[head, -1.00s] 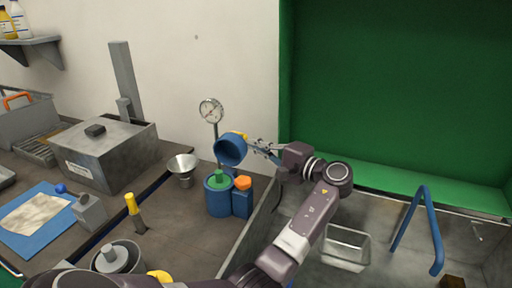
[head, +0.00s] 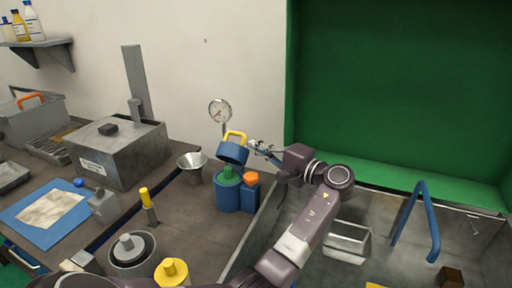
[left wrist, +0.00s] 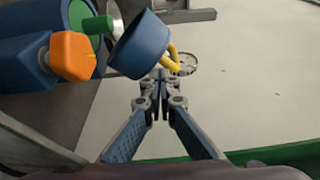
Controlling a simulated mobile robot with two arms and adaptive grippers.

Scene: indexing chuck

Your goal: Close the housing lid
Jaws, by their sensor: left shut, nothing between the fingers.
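The blue housing (head: 226,197) stands on the bench with a green part (head: 229,178) at its top and an orange-topped block (head: 251,180) at its right side. Its blue lid (head: 233,153), with a yellow handle (head: 236,136), is tilted above the housing, partly open. My left gripper (head: 257,147) is shut and empty just right of the lid. In the left wrist view, the closed fingertips (left wrist: 158,76) are close to the lid (left wrist: 140,44) and handle (left wrist: 173,58); I cannot tell if they touch. My right gripper is not in view.
A dial gauge (head: 220,110) stands behind the housing. A metal funnel (head: 192,166) and a yellow-handled tool (head: 147,203) are to its left.

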